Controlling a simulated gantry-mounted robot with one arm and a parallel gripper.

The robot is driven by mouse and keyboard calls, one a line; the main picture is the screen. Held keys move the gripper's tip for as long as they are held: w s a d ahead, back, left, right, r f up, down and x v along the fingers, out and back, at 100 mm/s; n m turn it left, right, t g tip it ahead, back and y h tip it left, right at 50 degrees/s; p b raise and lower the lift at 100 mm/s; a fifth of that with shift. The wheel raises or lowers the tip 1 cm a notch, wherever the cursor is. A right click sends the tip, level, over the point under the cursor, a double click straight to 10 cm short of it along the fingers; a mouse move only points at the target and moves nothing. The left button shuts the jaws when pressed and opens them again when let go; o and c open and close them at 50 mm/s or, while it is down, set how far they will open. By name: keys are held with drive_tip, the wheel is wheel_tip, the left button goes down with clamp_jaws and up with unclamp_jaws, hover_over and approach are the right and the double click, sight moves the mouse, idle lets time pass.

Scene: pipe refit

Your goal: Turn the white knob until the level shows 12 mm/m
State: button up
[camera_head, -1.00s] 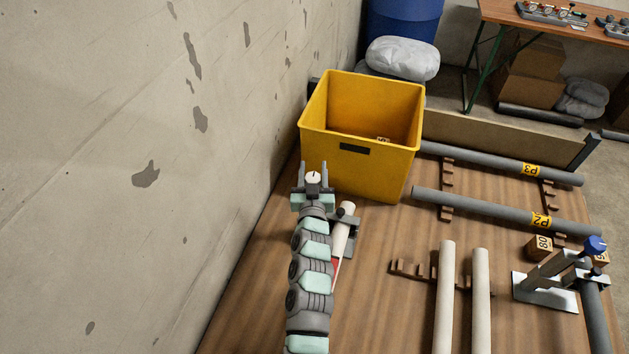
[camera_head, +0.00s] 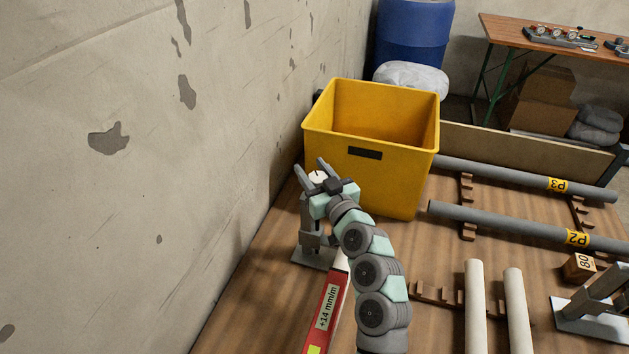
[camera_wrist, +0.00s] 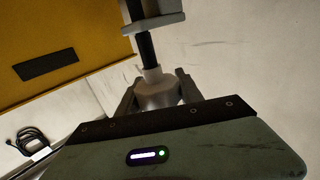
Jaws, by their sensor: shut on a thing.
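The white knob (camera_head: 318,176) sits at the top of a grey stand (camera_head: 311,240) in front of the yellow bin. My gripper (camera_head: 312,168) is shut on the knob, one finger on each side. In the wrist view, the knob (camera_wrist: 157,92) shows between the fingers, with a dark threaded-looking rod beyond it. The red level (camera_head: 322,318) lies along a pale pipe (camera_head: 341,262) beside my arm. Its display reads +14 mm/m, and a green-yellow patch shows near the lower picture edge. My arm hides part of the pipe and stand.
The yellow bin (camera_head: 345,172) stands just behind the gripper, and the concrete wall (camera_head: 120,220) is close on the left. Pale pipes (camera_head: 476,310) and grey pipes P2 (camera_head: 500,222) and P3 (camera_head: 520,177) lie to the right. A wooden block (camera_head: 578,267) marked 80 is there.

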drive_tip(key=shift+d+n+g+y, duration=0.1)
drive_tip(key=shift+n+g+y, duration=0.35)
drive_tip(key=shift+y, duration=0.25)
drive_tip(key=shift+s+a+n+g+y, duration=0.1)
drive_tip(key=shift+a+n+g+y, duration=0.15)
drive_tip(key=shift+n+g+y, duration=0.6)
drive_tip(key=shift+s+a+f+n+g+y, duration=0.1)
drive_tip(key=shift+s+a+n+g+y, duration=0.1)
drive_tip(key=shift+n+g+y, duration=0.5)
drive_tip(key=shift+s+a+n+g+y, duration=0.15)
drive_tip(key=shift+n+g+y, duration=0.3)
drive_tip(key=shift+y, duration=0.4)
drive_tip(key=shift+n+g, duration=0.25)
drive_tip(key=shift+f, duration=0.1)
drive_tip(key=o, duration=1.4)
drive_tip(key=shift+a, duration=0.1)
